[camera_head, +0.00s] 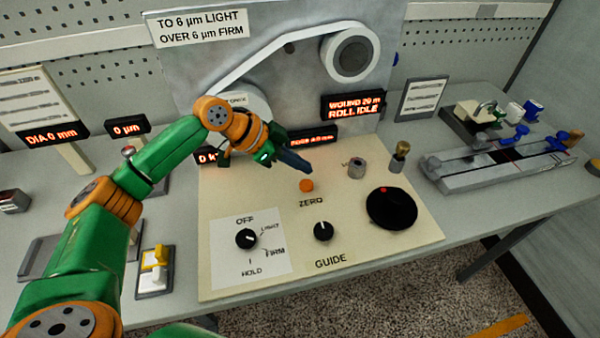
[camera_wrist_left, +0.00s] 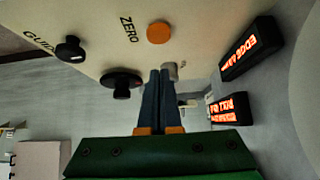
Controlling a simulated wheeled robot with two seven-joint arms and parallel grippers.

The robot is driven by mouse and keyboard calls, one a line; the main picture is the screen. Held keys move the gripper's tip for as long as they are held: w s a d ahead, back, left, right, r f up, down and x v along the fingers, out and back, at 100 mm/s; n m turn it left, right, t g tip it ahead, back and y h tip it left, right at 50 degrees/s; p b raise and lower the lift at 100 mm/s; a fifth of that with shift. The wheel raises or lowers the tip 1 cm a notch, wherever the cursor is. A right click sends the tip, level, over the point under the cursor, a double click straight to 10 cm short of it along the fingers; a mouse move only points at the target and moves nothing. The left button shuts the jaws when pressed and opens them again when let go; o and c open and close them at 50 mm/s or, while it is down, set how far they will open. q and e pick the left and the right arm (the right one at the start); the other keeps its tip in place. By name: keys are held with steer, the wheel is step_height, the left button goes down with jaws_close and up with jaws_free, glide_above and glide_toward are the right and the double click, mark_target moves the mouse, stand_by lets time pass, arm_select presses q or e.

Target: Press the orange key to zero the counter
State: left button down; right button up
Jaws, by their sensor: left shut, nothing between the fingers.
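The orange key (camera_head: 306,185) is a small round button on the cream panel (camera_head: 225,195), just above the label ZERO. It also shows in the left wrist view (camera_wrist_left: 160,33), beyond the fingertips. My left gripper (camera_head: 308,169) is shut and empty, its dark fingers pointing down and right. In the head view its tips are just above the key; in the left wrist view (camera_wrist_left: 160,72) there is a visible gap between tips and key. A display (camera_head: 355,106) reads WOUND 20 m, ROLL IDLE. My right gripper is not in view.
Another display (camera_head: 310,139) stands behind the fingers. A slide fixture (camera_head: 500,165) is at right.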

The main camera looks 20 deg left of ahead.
mark_target(302, 188)
arm_select(q)
step_height(302, 188, down, 4)
steer(key=shift+a+f, duration=0.1)
steer(key=shift+a, duration=0.05)
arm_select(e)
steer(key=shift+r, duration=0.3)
arm_select(q)
steer(key=shift+f+b, duration=0.3)
steer(key=shift+f, duration=0.6)
steer(key=shift+s, duration=0.55)
steer(key=r+p, duration=0.3)
steer(key=w+r+p, duration=0.1)
steer(key=p, duration=0.1)
steer(key=shift+d+r, duration=0.25)
steer(key=v, duration=0.3)
steer(key=shift+s+a+f+b, duration=0.1)
steer(key=shift+s+a+b, duration=0.2)
steer(key=shift+a, duration=0.1)
steer(key=b+v, duration=0.1)
steer(key=v, duration=0.6)
steer(key=shift+d+r, duration=0.2)
steer(key=shift+r, duration=0.15)
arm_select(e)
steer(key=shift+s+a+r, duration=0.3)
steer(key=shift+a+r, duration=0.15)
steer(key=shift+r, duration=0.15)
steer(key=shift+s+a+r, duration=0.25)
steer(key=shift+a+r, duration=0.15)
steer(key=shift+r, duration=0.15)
